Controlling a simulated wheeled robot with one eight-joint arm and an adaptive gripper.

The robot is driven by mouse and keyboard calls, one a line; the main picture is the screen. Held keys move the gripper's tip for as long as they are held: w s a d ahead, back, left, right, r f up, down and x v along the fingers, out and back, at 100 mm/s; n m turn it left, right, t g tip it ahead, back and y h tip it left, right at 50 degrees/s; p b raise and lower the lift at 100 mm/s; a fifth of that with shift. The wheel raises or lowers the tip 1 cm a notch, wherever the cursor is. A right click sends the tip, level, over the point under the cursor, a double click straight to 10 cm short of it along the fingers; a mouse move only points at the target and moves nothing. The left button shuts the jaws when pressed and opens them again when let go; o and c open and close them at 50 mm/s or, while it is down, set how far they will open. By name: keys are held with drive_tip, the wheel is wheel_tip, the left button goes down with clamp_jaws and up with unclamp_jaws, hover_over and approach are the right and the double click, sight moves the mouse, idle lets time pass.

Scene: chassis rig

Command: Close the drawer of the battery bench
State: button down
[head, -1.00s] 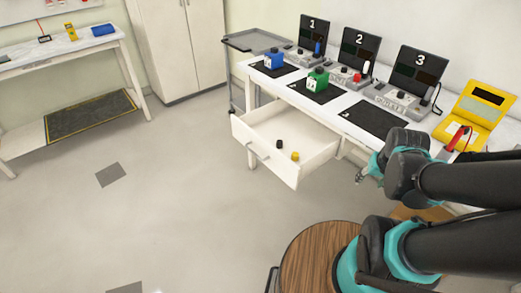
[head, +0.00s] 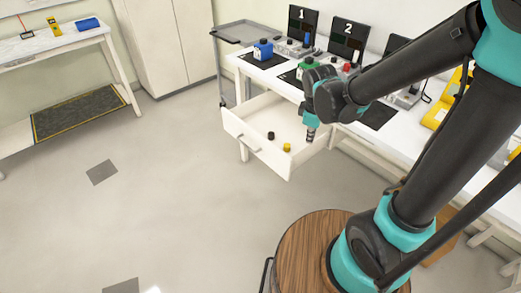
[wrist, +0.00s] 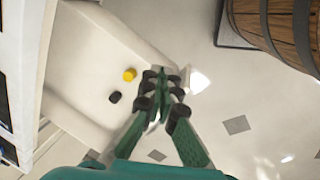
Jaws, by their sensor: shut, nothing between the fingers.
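The drawer (head: 270,160) of the white battery bench (head: 376,142) stands pulled out, its front panel and handle (head: 249,143) facing the lower left in the head view. A black cap (head: 271,135) and a yellow cap (head: 287,147) lie inside; they also show in the wrist view (wrist: 115,97) (wrist: 130,75). My gripper (head: 310,138) points down at the drawer's right side. In the wrist view my gripper (wrist: 160,78) has its fingers together and empty, over the drawer's edge. I cannot tell whether it touches the drawer.
A grey cart (head: 245,32) is beyond the bench's left end. The floor (head: 170,190) before the drawer is clear.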

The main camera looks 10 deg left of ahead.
drive_tip(key=a+f+n, duration=0.1)
drive_tip(key=a+n, duration=0.7)
drive_tip(key=a, duration=0.5)
drive_tip(key=n+h, duration=0.1)
drive_tip(key=n, duration=0.4)
approach(258, 151)
drive_tip(key=s+a+r, duration=0.1)
drive_tip(key=s+r, duration=0.1)
drive_tip(key=s, duration=0.2)
drive_tip(key=w+d+f, duration=0.1)
drive_tip(key=f, duration=0.2)
drive_tip(key=w+d+f, duration=0.1)
drive_tip(key=f, duration=0.2)
drive_tip(key=w+d+f, duration=0.1)
drive_tip(key=w+f, duration=0.1)
drive_tip(key=f, duration=0.1)
drive_tip(key=shift+w+f, duration=0.1)
drive_tip(key=shift+f, duration=0.2)
drive_tip(key=shift+w+d, duration=0.3)
drive_tip(key=shift+w, duration=0.15)
drive_tip(key=w+d, duration=0.4)
drive_tip(key=w, duration=0.2)
drive_tip(key=w+d, duration=0.4)
drive_tip(key=w, duration=0.2)
drive_tip(key=w+d, duration=0.5)
drive_tip(key=w, duration=0.1)
drive_tip(key=shift+w+d, duration=0.1)
